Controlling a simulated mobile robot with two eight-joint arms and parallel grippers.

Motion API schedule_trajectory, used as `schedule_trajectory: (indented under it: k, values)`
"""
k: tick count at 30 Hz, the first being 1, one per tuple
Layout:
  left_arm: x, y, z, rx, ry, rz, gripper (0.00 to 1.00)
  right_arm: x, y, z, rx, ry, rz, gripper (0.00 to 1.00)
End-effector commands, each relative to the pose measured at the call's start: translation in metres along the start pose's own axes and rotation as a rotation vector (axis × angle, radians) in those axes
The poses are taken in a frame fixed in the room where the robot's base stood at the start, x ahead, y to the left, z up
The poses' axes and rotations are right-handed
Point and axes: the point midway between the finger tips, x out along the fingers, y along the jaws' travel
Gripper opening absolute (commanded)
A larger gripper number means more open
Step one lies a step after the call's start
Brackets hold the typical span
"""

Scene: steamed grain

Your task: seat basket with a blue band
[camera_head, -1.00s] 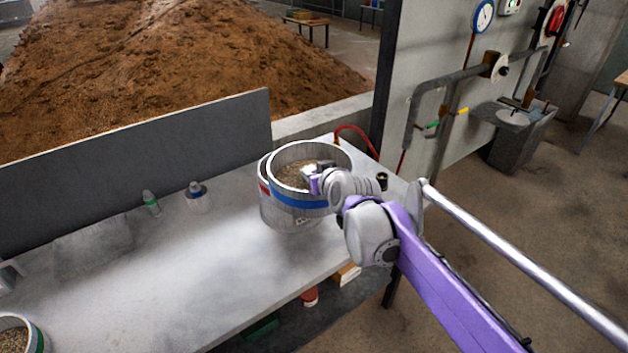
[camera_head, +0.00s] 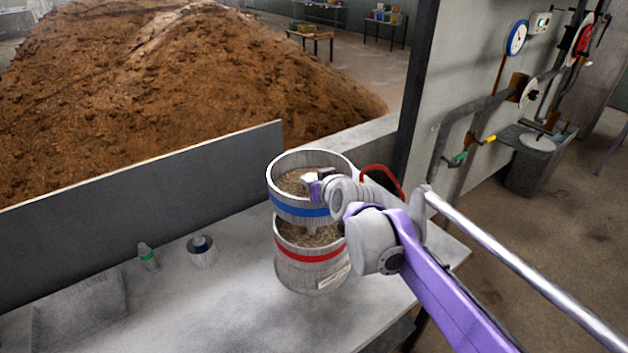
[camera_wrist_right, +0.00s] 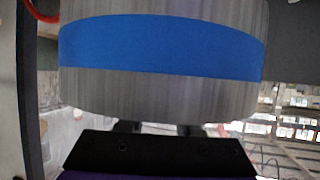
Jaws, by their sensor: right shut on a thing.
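The basket with a blue band (camera_head: 296,210) is a round grey steamer tier with grain inside. My right gripper (camera_head: 313,182) is shut on its near right rim and holds it up. The basket with a red band (camera_head: 312,272) stands on the table, and grain shows in its open top. The blue-banded basket is above it and slightly to the left, with a gap visible between them at the front. In the right wrist view the blue-banded basket (camera_wrist_right: 160,47) fills the upper part, close to the gripper. My left gripper is in neither view.
The grey table (camera_head: 215,310) has free room left of the baskets. A red hose (camera_head: 385,178) rises behind the baskets at the right.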

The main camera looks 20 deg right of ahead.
Motion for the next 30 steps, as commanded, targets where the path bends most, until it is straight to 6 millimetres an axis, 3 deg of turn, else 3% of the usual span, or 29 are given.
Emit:
schedule_trajectory:
  k: [21, 30]
  values:
    - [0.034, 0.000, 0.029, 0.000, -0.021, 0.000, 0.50, 0.022, 0.000, 0.045, 0.000, 0.002, 0.001, 0.00]
    - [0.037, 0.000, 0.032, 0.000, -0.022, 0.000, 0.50, 0.025, 0.000, 0.050, 0.000, 0.003, 0.001, 0.00]
